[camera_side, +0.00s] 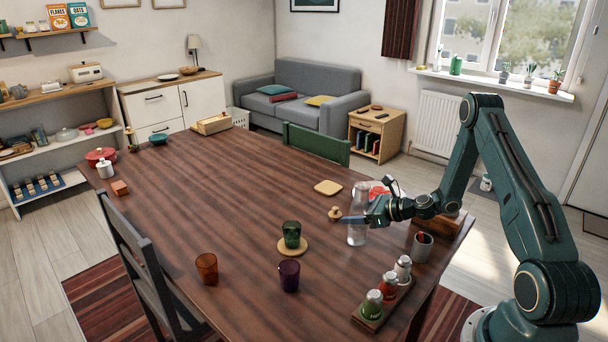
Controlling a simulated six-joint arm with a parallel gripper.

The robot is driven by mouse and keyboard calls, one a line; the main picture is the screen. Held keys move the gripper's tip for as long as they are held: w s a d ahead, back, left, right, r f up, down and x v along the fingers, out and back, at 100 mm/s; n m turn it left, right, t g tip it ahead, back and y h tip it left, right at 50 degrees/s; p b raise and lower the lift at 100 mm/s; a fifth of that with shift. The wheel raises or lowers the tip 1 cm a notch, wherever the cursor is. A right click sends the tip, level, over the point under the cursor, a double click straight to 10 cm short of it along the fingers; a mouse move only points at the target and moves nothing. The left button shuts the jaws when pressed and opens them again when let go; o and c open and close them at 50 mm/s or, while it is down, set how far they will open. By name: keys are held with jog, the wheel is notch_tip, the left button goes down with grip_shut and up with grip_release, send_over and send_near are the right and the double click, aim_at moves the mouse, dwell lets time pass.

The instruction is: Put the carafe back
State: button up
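The clear glass carafe (358,236) stands upright near the right side of the wooden table. My gripper (354,219) is level with the carafe's middle, coming from the right, with its fingers reaching across the glass. At this size I cannot tell whether the fingers are closed on it. A small round wooden stopper-like piece (335,213) sits just left of the carafe, near the fingertips.
A green glass (291,234) stands on a round coaster (293,250), with purple (289,275) and amber (207,268) glasses nearer. A jar rack (370,319) and grey cup (422,246) line the right edge. A red-and-white item (380,190) lies behind my gripper. The table's left middle (220,200) is clear.

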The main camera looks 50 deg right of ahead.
jog(key=shift+o, duration=0.6)
jog(key=shift+r, duration=0.1)
jog(key=shift+s+r, duration=0.1)
jog(key=v, duration=0.7)
jog(key=shift+s, duration=0.2)
jog(key=shift+d+r, duration=0.1)
